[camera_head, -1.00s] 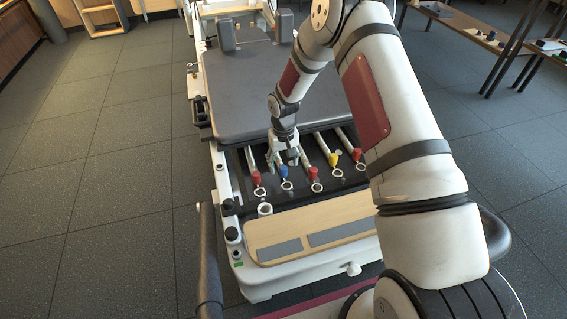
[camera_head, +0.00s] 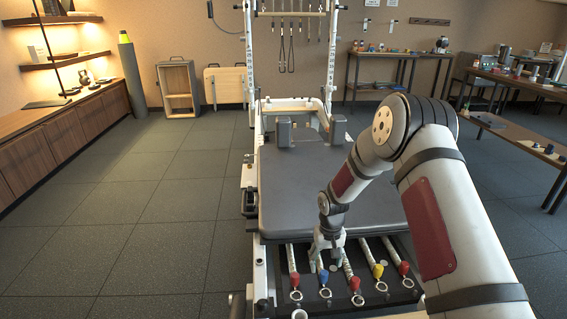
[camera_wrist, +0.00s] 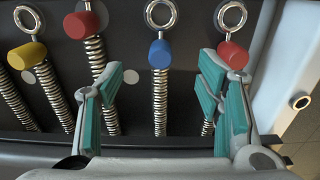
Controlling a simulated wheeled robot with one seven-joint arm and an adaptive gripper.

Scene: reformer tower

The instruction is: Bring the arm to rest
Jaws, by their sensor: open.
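My arm reaches over the reformer in the head view, with my gripper (camera_head: 325,262) low above the spring bed, pointing down. In the wrist view my gripper (camera_wrist: 163,80) is open, its two teal-padded fingers wide apart and nothing gripped. The blue-capped spring (camera_wrist: 160,56) shows between the fingers in that view. One red-capped spring (camera_wrist: 232,55) lies by the right finger and another red one (camera_wrist: 80,24) lies beyond the left finger. Whether the fingers touch any spring cannot be told.
The padded carriage (camera_head: 300,200) lies just behind my gripper. A yellow-capped spring (camera_head: 378,271) is to its right. The reformer's uprights (camera_head: 250,60) rise farther back.

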